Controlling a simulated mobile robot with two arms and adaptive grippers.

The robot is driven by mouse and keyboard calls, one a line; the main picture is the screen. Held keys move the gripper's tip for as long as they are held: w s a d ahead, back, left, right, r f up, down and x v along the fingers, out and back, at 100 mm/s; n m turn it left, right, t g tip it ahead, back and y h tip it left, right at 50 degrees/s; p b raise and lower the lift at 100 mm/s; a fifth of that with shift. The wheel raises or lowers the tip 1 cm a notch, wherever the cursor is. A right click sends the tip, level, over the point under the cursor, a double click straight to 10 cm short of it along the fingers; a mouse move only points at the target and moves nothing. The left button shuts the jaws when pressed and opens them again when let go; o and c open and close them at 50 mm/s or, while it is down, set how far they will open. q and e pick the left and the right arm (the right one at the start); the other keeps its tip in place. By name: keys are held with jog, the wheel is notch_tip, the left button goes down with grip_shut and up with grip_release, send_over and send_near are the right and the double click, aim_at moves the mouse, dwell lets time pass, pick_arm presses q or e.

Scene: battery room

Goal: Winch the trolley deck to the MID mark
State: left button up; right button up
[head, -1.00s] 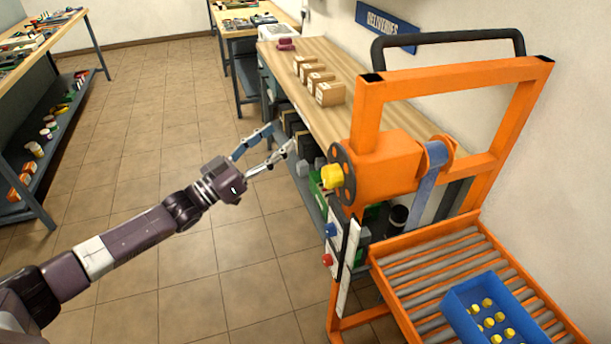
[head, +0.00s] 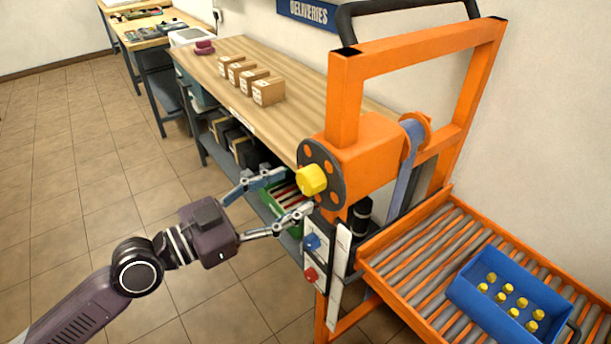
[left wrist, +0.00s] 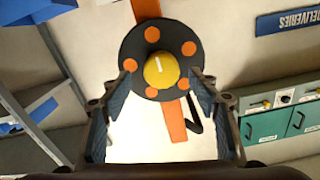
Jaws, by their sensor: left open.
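The orange trolley (head: 345,100) stands at the right in the head view. Its winch has a dark disc with orange spots and a yellow knob (head: 312,180) at the centre. The trolley's roller deck (head: 392,262) carries a blue crate (head: 463,287) of yellow-capped items. My left gripper (head: 290,192) is open, its two fingers pointing at the knob from the left. In the left wrist view the yellow knob (left wrist: 161,70) with a white line shows between the open fingers (left wrist: 160,92), in front of the spotted disc (left wrist: 135,50). I cannot make out a MID mark. My right gripper is not in view.
A wooden bench (head: 290,100) with several small cartons (head: 268,92) runs behind the winch. A blue button (head: 312,241) and a red button (head: 311,275) sit on a panel below the knob. The tiled floor (head: 80,180) at left is open.

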aim_at(303, 184)
pick_arm(q)
jog(key=p+x, duration=0.1)
jog(key=x, duration=0.2)
jog(key=shift+w+d+r, duration=0.15)
jog(key=shift+w, duration=0.1)
jog(key=shift+w+d+p, duration=0.3)
jog(key=shift+d+p, duration=0.1)
jog(key=shift+d, duration=0.1)
jog(key=shift+w+d, duration=0.1)
jog(key=shift+d, duration=0.05)
jog(key=shift+f, duration=0.2)
jog(key=c, duration=0.9)
jog(key=shift+c, duration=1.3)
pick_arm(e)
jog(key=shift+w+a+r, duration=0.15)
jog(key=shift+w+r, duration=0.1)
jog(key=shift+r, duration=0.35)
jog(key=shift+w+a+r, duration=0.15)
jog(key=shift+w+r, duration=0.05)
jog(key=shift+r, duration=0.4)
